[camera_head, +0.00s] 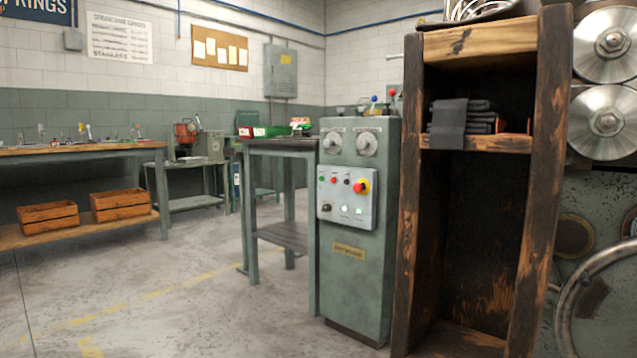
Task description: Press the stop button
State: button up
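A grey-green control cabinet (360,285) stands upright in the middle of the view. A light grey control box (340,205) is fixed to its front. On the box's right side is a large red mushroom button on a yellow base (361,186). To its left are a small red button (334,180) and a small green button (321,178). A dark knob or switch (326,208) and small white lamps sit below them. Labels are too small to read. Nothing covers the buttons. My gripper is not in view.
A dark wooden shelf unit (548,190) with folded dark cloths (462,122) stands close on the cabinet's right. Machine rollers (607,122) are at the far right. A green table (285,145) stands behind left. A workbench (80,152) is far left. The floor (170,300) front left is clear.

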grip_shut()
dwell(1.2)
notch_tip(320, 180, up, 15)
jog(key=p, duration=1.5)
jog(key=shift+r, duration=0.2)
